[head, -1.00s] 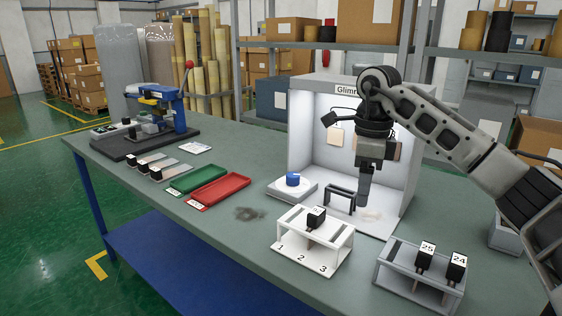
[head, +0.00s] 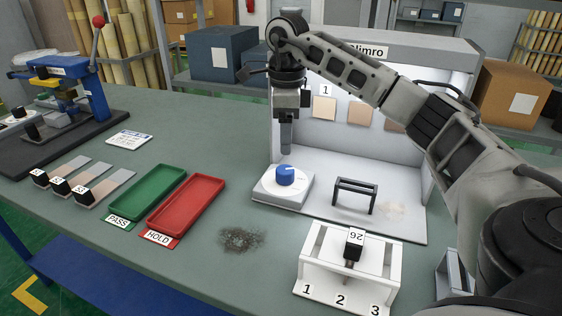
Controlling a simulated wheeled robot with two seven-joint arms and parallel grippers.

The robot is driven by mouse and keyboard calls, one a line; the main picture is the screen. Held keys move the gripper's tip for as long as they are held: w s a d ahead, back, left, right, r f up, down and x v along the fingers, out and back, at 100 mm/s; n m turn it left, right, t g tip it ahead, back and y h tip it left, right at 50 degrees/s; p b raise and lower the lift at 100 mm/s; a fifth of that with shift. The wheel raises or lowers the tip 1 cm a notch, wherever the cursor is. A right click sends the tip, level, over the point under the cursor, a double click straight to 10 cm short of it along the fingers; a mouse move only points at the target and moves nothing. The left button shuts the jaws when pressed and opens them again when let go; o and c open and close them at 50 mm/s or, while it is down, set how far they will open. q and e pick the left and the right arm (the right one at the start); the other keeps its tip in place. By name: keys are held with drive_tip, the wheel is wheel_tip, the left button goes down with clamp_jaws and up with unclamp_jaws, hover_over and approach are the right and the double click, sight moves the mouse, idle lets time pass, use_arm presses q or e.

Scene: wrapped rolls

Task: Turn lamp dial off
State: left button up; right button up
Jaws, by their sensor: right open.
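The lamp dial is a blue knob (head: 286,176) on a white sloped box (head: 270,191) at the left front corner of the light booth (head: 372,48). A small pale mark shows on the knob's top. The booth's inside looks brightly lit. My right gripper (head: 286,148) points down just above the knob and looks apart from it. It is open, with nothing seen between its fingers, though the fingers overlap from this angle. My left gripper is out of view.
A black stand (head: 355,194) is on the booth floor. A white numbered rack (head: 318,262) holds a black-capped piece marked 26 (head: 354,242). Green PASS tray (head: 150,193) and red HOLD tray (head: 188,203) lie to the left. A dark smudge (head: 240,239) marks the table.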

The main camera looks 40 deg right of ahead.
sight(285, 169)
wheel_tip(285, 169, down, 8)
drive_tip(key=shift+f, duration=0.25)
drive_tip(key=shift+w, duration=0.1)
drive_tip(key=c, duration=1)
